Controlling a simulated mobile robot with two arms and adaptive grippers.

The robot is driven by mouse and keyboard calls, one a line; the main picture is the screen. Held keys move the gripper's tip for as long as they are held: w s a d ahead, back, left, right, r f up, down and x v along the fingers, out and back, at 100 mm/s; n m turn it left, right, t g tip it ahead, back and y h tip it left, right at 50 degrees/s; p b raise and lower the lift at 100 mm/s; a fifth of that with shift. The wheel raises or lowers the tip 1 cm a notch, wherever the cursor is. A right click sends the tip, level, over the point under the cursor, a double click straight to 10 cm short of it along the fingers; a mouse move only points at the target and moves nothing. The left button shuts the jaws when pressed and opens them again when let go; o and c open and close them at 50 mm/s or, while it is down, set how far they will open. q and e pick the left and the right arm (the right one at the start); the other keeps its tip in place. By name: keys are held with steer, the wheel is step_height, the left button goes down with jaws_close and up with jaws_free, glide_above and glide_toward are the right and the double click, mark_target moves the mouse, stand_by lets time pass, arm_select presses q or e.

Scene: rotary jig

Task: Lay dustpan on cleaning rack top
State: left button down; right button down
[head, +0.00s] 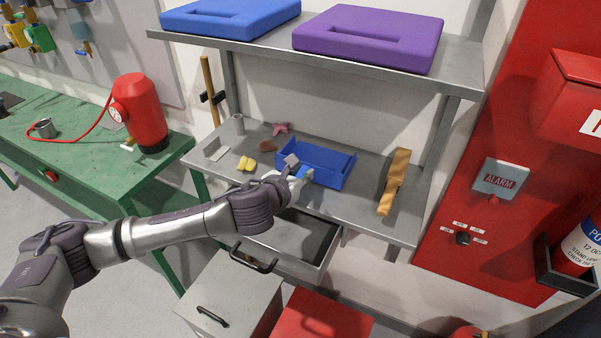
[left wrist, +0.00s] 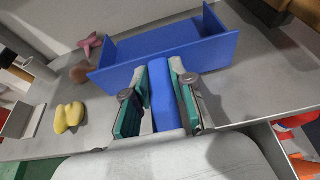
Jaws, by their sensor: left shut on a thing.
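The blue dustpan (head: 325,168) is a shallow open pan with raised walls, at the grey metal rack's middle shelf (head: 368,209). My left gripper (head: 300,174) is shut on its blue handle, on the near side of the pan. In the left wrist view the handle of the dustpan (left wrist: 190,52) runs between the green pads of my left gripper (left wrist: 158,85). The pan is at the shelf surface or just above it; I cannot tell whether it touches. The rack's upper shelf (head: 270,48) carries other things. My right gripper is not in view.
A yellow piece (head: 246,164), a pink star-like piece (head: 281,128) and a brown piece (head: 267,146) lie left of the pan. A wooden-coloured brush-like thing (head: 394,183) lies right. Blue (head: 230,15) and purple (head: 368,37) cases fill the upper shelf. An open drawer (head: 290,244) is below.

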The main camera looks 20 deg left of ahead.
arm_select(q)
steer(key=shift+f, duration=0.25)
steer(key=shift+f, duration=0.15)
steer(key=c, duration=1)
jaws_free()
steer(key=shift+f, duration=0.1)
steer(key=shift+r, duration=0.3)
steer(key=b+v, duration=0.2)
steer(key=v, duration=1)
